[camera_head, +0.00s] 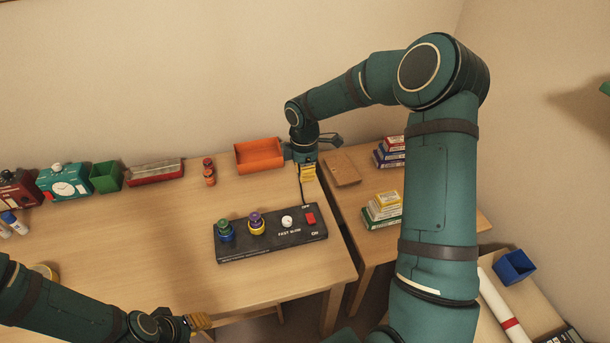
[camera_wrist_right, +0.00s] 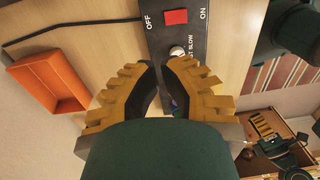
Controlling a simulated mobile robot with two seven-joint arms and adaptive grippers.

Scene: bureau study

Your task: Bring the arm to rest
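My right gripper (camera_head: 307,172) hangs pointing down at the end of the raised right arm, above the gap between the two tables, beyond the black control box (camera_head: 270,240). In the right wrist view its yellow fingers (camera_wrist_right: 160,68) come close together with nothing held between them. The control box, with its red switch, shows past the fingertips and apart from them. My left gripper (camera_head: 200,321) is low at the bottom of the head view, in front of the table edge. Its yellow fingers look bunched together, but I cannot tell whether it is open or shut.
An orange tray (camera_head: 260,154) stands just left of the right gripper. A brown notebook (camera_head: 342,169) and stacked boxes (camera_head: 383,209) lie on the right table. Two small orange jars (camera_head: 209,172), a green bin (camera_head: 106,177) and a teal timer (camera_head: 64,183) line the back.

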